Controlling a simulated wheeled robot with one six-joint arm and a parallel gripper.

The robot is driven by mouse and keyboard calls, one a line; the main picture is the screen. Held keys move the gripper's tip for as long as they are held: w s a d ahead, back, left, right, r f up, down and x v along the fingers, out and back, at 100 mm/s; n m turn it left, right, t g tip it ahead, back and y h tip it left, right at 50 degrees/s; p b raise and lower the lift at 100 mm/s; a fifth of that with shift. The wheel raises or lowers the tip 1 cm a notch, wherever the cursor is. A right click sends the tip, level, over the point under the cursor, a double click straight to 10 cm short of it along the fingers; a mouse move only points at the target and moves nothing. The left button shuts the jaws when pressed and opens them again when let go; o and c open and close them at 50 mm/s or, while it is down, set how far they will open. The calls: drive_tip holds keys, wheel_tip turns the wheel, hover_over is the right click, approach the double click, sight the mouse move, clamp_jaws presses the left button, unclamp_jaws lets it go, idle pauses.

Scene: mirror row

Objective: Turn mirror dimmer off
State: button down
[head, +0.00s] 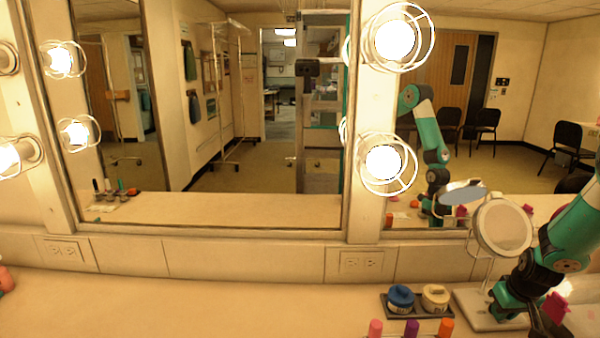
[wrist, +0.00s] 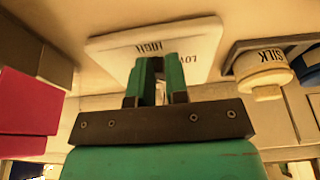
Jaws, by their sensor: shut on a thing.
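The round vanity mirror (head: 502,226) stands at the right of the counter on a pale base (head: 470,308).
A dark tray (head: 390,309) with a blue jar (head: 401,297) and a cream jar (head: 435,297) stands just left of the base. Lipsticks in pink (head: 375,327), purple (head: 411,328) and orange (head: 446,326) stand in front. The counter's left is mostly clear.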

drive_tip(key=shift+w+a+p+v, duration=0.1)
drive_tip(key=shift+w+p+v, duration=0.05)
drive_tip(key=shift+p+v, duration=1.05)
drive_tip(key=shift+w+a+p+v, duration=0.1)
drive_tip(key=shift+w+p+v, duration=0.1)
drive_tip(key=shift+p+v, duration=1)
drive_tip(key=shift+r+b, duration=0.3)
drive_tip(key=shift+r, duration=0.05)
drive_tip(key=shift+a+r, duration=0.15)
drive_tip(key=s+a+r+n+y, duration=0.2)
drive_tip(key=s+a+r, duration=0.1)
drive_tip(key=a+r, duration=0.8)
drive_tip(key=s+a+r+n+y, duration=0.15)
drive_tip(key=s+a+r, duration=0.25)
drive_tip(key=a+r, duration=0.65)
drive_tip(key=s+a+r+n+g, duration=0.1)
drive_tip(key=s+a+r+n, duration=0.1)
drive_tip(key=s+a, duration=0.5)
drive_tip(key=s+a+r+n+g+y, duration=0.1)
drive_tip(key=s+a, duration=0.5)
drive_tip(key=s, duration=0.7)
wheel_tip(320, 180, up, 2)
drive_tip(key=shift+s+a+r+n+g, duration=0.2)
drive_tip(key=shift+s+a+n+g, duration=0.2)
drive_tip(key=shift+n+g, duration=0.15)
